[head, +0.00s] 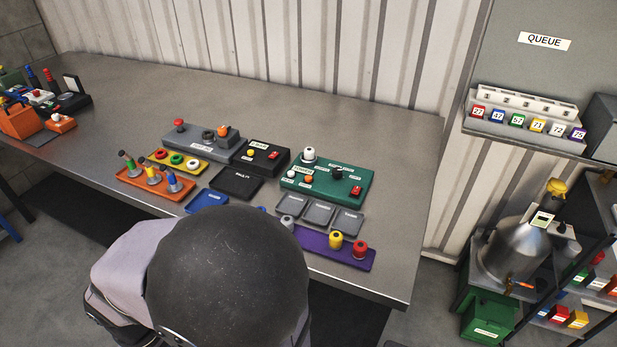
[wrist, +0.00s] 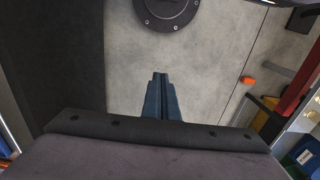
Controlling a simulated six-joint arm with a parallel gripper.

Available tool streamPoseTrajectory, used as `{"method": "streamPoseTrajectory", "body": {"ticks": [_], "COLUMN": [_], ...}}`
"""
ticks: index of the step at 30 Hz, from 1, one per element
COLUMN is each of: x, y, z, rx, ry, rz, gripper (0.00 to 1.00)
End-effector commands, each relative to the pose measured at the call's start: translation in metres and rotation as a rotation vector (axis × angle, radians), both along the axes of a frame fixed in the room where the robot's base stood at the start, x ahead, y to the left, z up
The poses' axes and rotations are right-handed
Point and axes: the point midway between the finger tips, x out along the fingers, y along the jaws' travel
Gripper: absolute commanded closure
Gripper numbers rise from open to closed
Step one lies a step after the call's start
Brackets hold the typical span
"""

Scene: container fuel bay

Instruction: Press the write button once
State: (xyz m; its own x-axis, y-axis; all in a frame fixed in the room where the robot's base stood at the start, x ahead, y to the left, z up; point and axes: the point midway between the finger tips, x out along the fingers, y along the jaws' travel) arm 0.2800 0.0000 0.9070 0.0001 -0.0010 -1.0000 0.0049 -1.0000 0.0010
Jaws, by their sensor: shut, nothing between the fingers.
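In the head view, a small black box (head: 264,151) stands on the grey bench, with a yellow button (head: 250,153), a red switch (head: 273,156) and a white label. To its right is a green box (head: 326,187) with a large white button (head: 309,153), small white and orange buttons, a black knob and a red switch. The labels are too small to read surely, so I cannot tell which button is the write button. My gripper (wrist: 160,77) shows in the wrist view with its fingers together and empty, over a grey surface. In the head view it is hidden.
A grey box (head: 205,143) with a red button stands behind a yellow tray (head: 178,160). An orange tray (head: 154,183), grey trays (head: 318,213) and a purple tray (head: 310,242) lie nearer.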

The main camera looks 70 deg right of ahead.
Motion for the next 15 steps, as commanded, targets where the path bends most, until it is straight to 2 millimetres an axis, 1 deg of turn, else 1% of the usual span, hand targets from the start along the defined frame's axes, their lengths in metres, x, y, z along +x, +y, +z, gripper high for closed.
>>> {"method": "streamPoseTrajectory", "body": {"ticks": [10, 15], "x": [0.002, 0.014], "y": [-0.001, -0.009], "z": [0.002, 0.011], "rx": [0.004, 0.029], "ry": [0.0, 0.0], "rz": [-0.017, -0.123], "gripper": [1.0, 1.0]}}
